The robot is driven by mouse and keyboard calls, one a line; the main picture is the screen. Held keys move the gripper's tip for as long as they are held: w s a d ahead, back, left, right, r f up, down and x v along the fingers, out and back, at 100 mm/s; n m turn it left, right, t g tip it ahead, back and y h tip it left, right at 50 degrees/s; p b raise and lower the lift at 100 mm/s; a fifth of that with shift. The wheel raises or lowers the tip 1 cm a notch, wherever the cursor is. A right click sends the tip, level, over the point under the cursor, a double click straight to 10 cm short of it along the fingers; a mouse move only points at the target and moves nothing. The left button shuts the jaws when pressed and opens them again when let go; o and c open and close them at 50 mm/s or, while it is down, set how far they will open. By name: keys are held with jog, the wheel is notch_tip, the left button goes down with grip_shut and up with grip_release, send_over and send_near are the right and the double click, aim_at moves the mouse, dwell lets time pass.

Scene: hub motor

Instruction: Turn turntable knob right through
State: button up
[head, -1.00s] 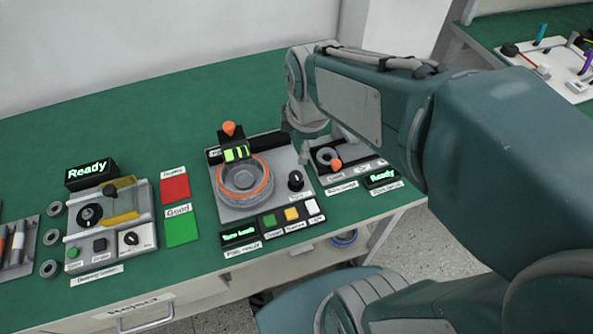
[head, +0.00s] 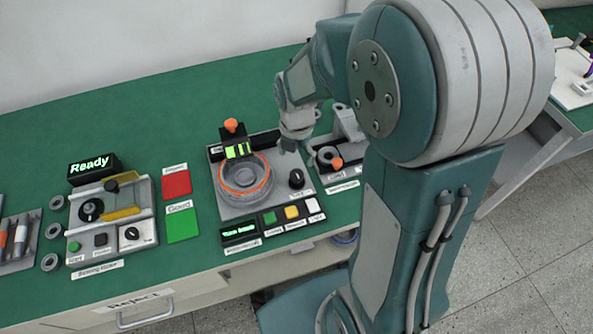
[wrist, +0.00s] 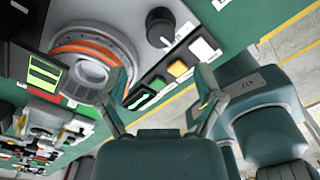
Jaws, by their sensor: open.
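The turntable (head: 222,190) is a grey unit with a round grey motor part ringed in orange (head: 264,184). Its black knob (head: 296,179) with a white mark stands at the right front corner of the unit. My gripper (head: 289,146) is above the back right of the unit, behind and above the knob and apart from it. In the wrist view my gripper (wrist: 160,84) has its two fingers spread with nothing between them. The knob (wrist: 160,28) shows beyond the fingertips, and the motor part (wrist: 84,60) shows to the left.
A display (head: 240,233) with green text and a row of green, yellow and white buttons (head: 292,212) lie in front of the turntable. Another small station (head: 331,160) stands close on the right. Red (head: 176,184) and green (head: 182,224) pads lie to the left.

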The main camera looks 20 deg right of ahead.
aim_at(297, 173)
notch_tip(297, 173, down, 7)
jog(key=shift+f, duration=0.2)
jog(key=c, duration=1.2)
